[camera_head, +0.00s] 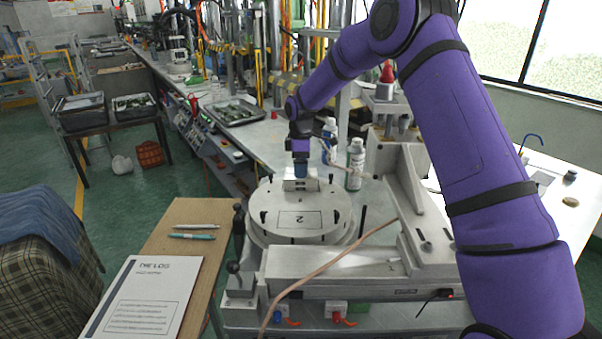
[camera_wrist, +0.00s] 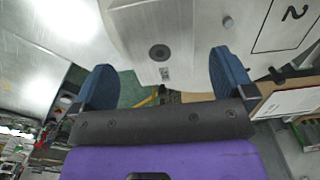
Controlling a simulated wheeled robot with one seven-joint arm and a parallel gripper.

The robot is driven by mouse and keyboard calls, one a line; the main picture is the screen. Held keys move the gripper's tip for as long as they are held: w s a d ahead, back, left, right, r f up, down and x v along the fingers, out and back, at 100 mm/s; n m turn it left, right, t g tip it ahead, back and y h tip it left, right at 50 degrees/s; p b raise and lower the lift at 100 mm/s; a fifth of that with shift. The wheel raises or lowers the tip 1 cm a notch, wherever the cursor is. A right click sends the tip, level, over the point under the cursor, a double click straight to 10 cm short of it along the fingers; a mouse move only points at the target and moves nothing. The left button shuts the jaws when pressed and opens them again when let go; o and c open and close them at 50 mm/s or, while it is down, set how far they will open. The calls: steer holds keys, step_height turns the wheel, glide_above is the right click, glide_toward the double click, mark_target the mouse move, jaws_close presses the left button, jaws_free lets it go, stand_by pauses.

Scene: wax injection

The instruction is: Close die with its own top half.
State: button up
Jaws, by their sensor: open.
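A round pale metal die piece (camera_head: 325,222) marked "2" lies flat on the machine at the middle of the head view. A lower round layer shows beneath its rim, but I cannot tell whether this is the other die half. A block-like tab stands at its far edge. My gripper (camera_head: 300,170) is over that tab, pointing down. In the wrist view, my gripper (camera_wrist: 164,80) has its two blue fingers wide apart, near the metal tab (camera_wrist: 150,30) with a dark round hole. The fingers do not appear to touch it. The "2" marking shows at the upper right there.
A white-capped bottle (camera_head: 355,165) stands just behind the die to the right, with another behind it. The machine's grey clamp (camera_head: 410,205) is close on the right. A wooden table (camera_head: 190,222) with pens and a log book (camera_head: 145,295) is at left.

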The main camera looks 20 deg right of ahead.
step_height(320, 180, up, 7)
stand_by(0.3)
steer(key=shift+f, duration=0.1)
